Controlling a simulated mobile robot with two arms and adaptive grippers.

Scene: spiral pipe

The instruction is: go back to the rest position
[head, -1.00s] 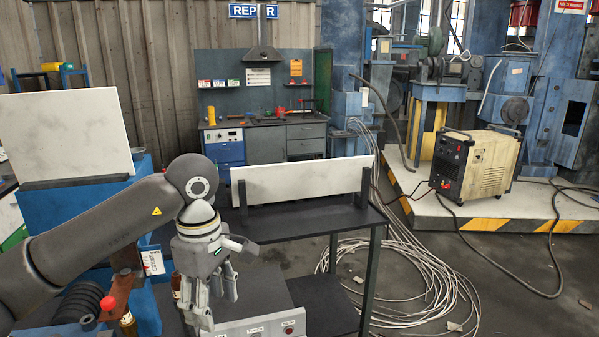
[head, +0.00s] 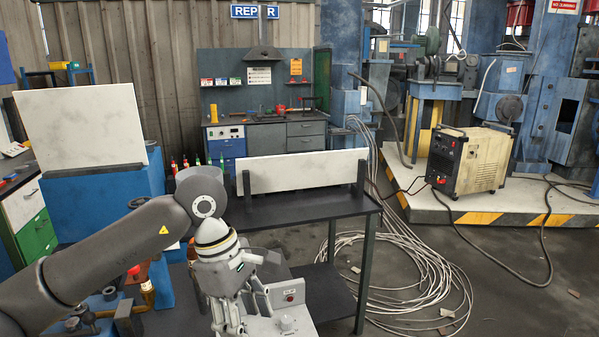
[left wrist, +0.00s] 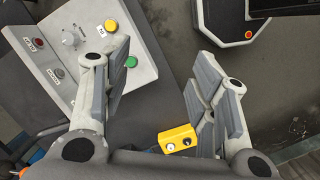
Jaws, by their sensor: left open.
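My left gripper (head: 232,318) hangs fingers down at the bottom centre of the head view, in front of the dark table. In the left wrist view its two fingers (left wrist: 155,92) are spread wide with nothing between them. Below it in the wrist view is a sloped grey control panel (left wrist: 60,45) with a knob and green, red and yellow buttons; the panel also shows in the head view (head: 287,322), partly behind the gripper. A small yellow box (left wrist: 178,138) with two buttons shows between the fingers, lower down. My right gripper is not in view.
A dark table (head: 290,208) holds an upright white panel (head: 300,171). A blue cabinet (head: 85,205) with another white board (head: 82,128) stands at left. Cables coil on the floor (head: 410,275) right of the table. A welding machine (head: 470,160) stands on a striped platform.

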